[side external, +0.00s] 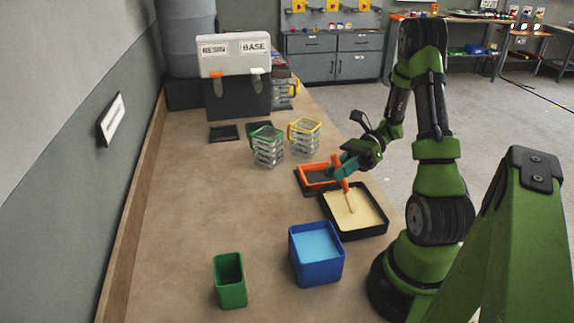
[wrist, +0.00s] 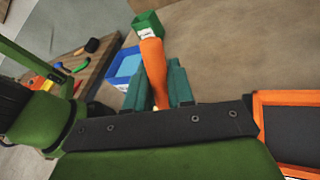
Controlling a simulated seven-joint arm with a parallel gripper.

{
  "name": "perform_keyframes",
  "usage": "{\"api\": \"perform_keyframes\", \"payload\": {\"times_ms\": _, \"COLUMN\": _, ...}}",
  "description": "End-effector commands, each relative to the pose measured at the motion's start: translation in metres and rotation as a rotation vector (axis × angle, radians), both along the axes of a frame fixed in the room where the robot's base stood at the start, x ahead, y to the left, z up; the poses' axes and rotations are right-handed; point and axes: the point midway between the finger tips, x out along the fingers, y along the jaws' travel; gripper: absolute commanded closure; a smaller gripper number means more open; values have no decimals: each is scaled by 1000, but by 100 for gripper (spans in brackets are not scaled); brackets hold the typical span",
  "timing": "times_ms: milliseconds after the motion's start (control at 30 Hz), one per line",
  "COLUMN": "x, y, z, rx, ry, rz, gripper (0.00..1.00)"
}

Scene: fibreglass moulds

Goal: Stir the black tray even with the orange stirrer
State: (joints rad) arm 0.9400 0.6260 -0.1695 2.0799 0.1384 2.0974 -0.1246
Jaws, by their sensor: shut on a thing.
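The black tray (side external: 378,226) lies on the table below my arm, filled with a pale yellow substance that looks smooth in the side view. The orange stirrer (side external: 341,182) is tilted, its lower end reaching into the yellow contents. My gripper (side external: 345,168) is shut on the stirrer's orange handle, above the tray's far left part. In the wrist view the orange stirrer (wrist: 153,68) stands between the two teal fingers of my gripper (wrist: 160,92). The black tray is mostly hidden behind my gripper body in that view.
An orange-rimmed dark tray (side external: 313,186) sits just behind the black tray. A blue bin with light blue contents (side external: 317,280) and a green bin (side external: 230,281) stand at the front. Clear stacked containers (side external: 267,150) stand farther back. The table's left middle is clear.

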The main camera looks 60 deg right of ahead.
Motion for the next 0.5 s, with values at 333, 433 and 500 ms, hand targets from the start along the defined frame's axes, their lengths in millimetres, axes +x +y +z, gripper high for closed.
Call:
{"api": "perform_keyframes", "payload": {"times_ms": 333, "x": 3, "y": 1, "z": 7, "rx": -2, "ry": -1, "rz": 1, "gripper": 100}}
{"api": "perform_keyframes", "payload": {"times_ms": 433, "x": 6, "y": 2, "z": 15, "rx": -2, "ry": -2, "rz": 1, "gripper": 100}}
{"api": "perform_keyframes", "payload": {"times_ms": 500, "x": 8, "y": 2, "z": 20, "rx": -2, "ry": -2, "rz": 1, "gripper": 100}}
